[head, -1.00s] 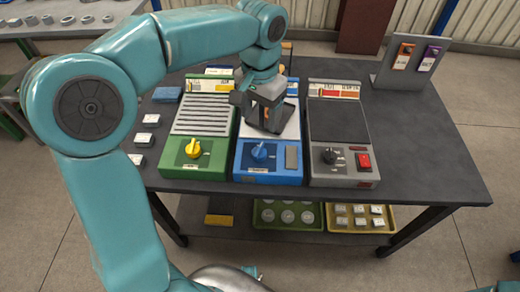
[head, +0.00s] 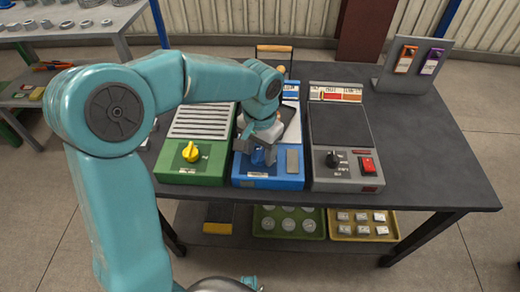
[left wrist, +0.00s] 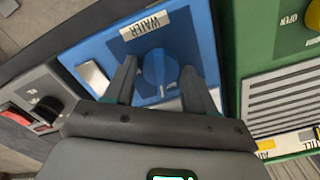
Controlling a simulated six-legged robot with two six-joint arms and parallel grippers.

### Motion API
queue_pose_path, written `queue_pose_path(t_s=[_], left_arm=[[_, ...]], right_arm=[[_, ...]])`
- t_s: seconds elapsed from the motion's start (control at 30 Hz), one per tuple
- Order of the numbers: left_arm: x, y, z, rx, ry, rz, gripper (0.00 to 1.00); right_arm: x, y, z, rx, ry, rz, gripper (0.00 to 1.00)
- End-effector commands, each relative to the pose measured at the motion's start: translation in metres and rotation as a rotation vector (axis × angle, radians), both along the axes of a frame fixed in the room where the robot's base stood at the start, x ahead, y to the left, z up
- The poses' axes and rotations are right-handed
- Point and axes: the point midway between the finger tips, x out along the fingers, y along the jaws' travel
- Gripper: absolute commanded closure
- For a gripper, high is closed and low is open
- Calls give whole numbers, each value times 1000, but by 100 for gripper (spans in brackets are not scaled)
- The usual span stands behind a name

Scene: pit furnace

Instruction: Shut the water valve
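The water valve is a blue knob (left wrist: 158,72) on a blue panel (head: 243,174), beside a label reading WATER (left wrist: 146,25). In the left wrist view the knob's raised grip runs roughly up and down the picture, towards the label. My left gripper (head: 258,156) is over the panel's front part. In the left wrist view its fingers (left wrist: 158,80) stand apart, one on each side of the knob, with narrow gaps visible. In the head view the gripper partly hides the knob.
A green panel with a yellow knob (head: 191,152) stands left of the blue one. A grey panel with a black knob (head: 333,159) and a red switch (head: 368,165) stands right. The dark table (head: 430,170) is clear at the right. A stand with tags (head: 418,70) is behind.

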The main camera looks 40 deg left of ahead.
Motion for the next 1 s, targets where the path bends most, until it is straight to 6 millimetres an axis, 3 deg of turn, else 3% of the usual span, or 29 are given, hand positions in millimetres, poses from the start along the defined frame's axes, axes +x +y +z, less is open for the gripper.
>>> queue_pose_path(t_s=[0.03,0.1,0.13,0.27,0.6,0.9,0.93,1.0], left_arm=[[0,0,0,0,0,0,63],[0,0,0,0,0,0,86],[0,0,0,0,0,0,90],[0,0,1,0,0,15,90],[0,1,1,0,-1,308,89],[0,2,1,-1,-2,323,89],[0,2,1,-1,-2,323,49],[0,1,1,-1,-2,323,33]], right_arm=[[0,0,0,0,0,0,47],[0,0,0,0,0,0,47],[0,0,0,0,0,0,47],[0,0,1,0,0,0,47],[0,0,5,0,0,0,47],[0,0,5,0,0,0,47],[0,0,5,0,0,0,47],[0,0,5,0,0,0,47]])
